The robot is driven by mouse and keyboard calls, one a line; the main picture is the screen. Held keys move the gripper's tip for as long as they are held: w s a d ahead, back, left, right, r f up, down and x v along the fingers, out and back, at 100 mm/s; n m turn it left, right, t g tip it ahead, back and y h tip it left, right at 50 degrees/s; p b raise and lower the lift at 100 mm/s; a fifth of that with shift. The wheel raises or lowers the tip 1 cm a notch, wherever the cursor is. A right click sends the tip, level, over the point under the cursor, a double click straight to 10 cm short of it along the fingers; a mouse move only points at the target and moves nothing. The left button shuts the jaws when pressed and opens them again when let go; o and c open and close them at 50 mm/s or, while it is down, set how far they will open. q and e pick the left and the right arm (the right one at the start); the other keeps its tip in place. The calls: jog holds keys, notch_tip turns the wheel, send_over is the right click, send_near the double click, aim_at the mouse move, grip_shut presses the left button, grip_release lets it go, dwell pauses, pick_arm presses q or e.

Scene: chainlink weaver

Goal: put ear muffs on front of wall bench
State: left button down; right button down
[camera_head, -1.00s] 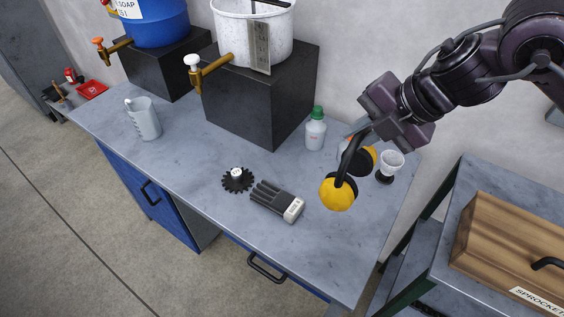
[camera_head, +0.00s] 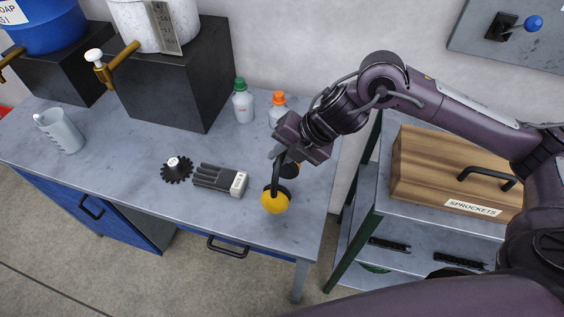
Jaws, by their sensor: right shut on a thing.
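The ear muffs (camera_head: 276,199) have yellow cups with black padding and a dark headband. My right gripper (camera_head: 285,157) is shut on the headband, and the cups hang below it over the right part of the wall bench. I cannot tell whether the lower cup touches the bench top. The wall bench (camera_head: 130,130) has a grey top and blue cabinets below, and stands along the wall. My left gripper is out of view.
A black block (camera_head: 177,85) stands behind. A wooden sprockets box (camera_head: 430,180) sits on the shelf at right. The bench's front right is clear.

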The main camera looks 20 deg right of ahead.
notch_tip(320, 180, down, 4)
jog(key=shift+r, duration=0.1)
jog(key=c, duration=1.4)
grip_release()
jog(key=shift+c, duration=0.2)
jog(key=b+v, duration=0.2)
jog(key=v, duration=1)
